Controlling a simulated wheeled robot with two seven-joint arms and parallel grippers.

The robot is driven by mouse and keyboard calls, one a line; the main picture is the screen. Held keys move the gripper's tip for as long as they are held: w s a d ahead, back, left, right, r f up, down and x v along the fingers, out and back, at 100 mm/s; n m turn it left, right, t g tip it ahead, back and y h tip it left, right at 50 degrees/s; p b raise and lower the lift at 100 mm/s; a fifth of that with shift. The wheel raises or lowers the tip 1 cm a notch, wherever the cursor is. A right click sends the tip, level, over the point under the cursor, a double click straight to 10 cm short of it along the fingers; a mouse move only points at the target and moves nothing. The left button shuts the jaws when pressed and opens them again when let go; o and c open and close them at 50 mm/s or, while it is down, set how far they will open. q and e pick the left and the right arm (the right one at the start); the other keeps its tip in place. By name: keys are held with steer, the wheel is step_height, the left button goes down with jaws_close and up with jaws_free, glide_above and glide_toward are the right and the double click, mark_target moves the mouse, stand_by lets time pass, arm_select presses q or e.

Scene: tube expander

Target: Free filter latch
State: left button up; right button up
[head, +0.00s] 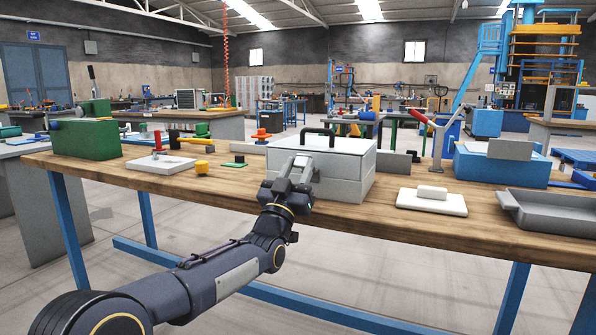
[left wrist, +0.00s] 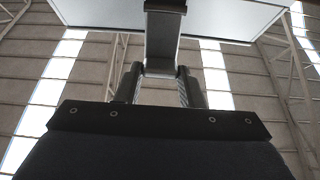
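The grey filter box (head: 340,178) stands on the wooden bench, with a lid (head: 345,146) and a dark handle (head: 318,131) on top. A light grey latch bar (head: 306,169) shows at its front left. My left gripper (head: 296,182) is at that front side, reaching up at the latch bar. In the left wrist view the bar (left wrist: 164,38) runs up from between the fingertips (left wrist: 164,84) to a dark piece at the top. A finger is on each side of the bar; I cannot tell whether they press on it. My right gripper is not in view.
On the bench (head: 400,215), a white pad with a block (head: 432,202) and a grey tray (head: 550,212) lie right of the box. A blue box (head: 500,165) stands behind them. A green box (head: 87,139) and a white tray (head: 160,163) are at left.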

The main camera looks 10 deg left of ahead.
arm_select(q)
steer(key=o, duration=0.4)
steer(key=shift+v, duration=3.95)
